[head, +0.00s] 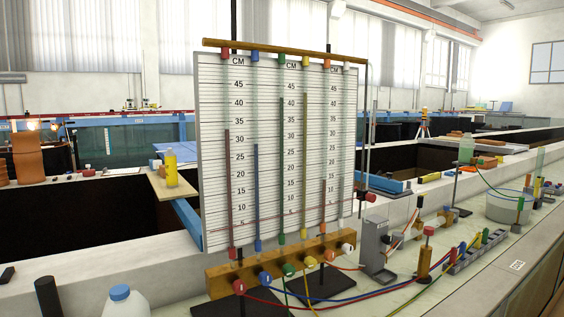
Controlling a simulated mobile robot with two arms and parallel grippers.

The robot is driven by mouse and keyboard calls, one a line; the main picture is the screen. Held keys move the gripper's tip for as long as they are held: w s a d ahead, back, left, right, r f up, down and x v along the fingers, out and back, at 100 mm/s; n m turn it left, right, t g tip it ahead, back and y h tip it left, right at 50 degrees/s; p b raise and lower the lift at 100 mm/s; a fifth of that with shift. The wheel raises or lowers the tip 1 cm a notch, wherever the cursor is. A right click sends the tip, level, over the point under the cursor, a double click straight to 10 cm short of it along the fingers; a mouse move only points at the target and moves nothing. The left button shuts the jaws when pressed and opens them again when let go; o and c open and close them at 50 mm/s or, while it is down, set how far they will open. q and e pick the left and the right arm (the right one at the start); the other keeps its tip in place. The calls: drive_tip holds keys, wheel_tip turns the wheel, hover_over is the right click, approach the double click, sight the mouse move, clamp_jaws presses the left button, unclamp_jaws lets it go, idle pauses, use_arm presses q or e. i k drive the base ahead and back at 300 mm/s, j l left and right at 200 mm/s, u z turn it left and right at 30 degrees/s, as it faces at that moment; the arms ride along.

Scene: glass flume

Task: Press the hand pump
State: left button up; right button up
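No thing is plainly marked as the hand pump. A likely candidate is the upright brass-coloured cylinder with a red knob on top (425,262), standing on the right-hand bench beside colored hoses. Its knob looks raised above the body, but its mechanism is too small to make out. A grey upright box-like device (374,245) stands just left of it. Neither of my grippers shows in the head view, so nothing is seen touching the cylinder.
A tall manometer board (270,120) with colored tubes stands in the centre, above a brass manifold (225,280) with colored valves. Red, blue and yellow hoses cross the bench near the cylinder. A white bottle (124,304) is at front left.

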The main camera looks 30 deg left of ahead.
sight(429, 231)
drive_tip(key=i+l, duration=0.45)
drive_tip(key=i+l+u, duration=0.15)
drive_tip(key=i+l, duration=0.75)
drive_tip(key=i+l+u, duration=0.15)
drive_tip(key=i+l, duration=0.25)
drive_tip(key=l, duration=0.2)
drive_tip(key=i+l, duration=0.4)
drive_tip(key=l, duration=0.15)
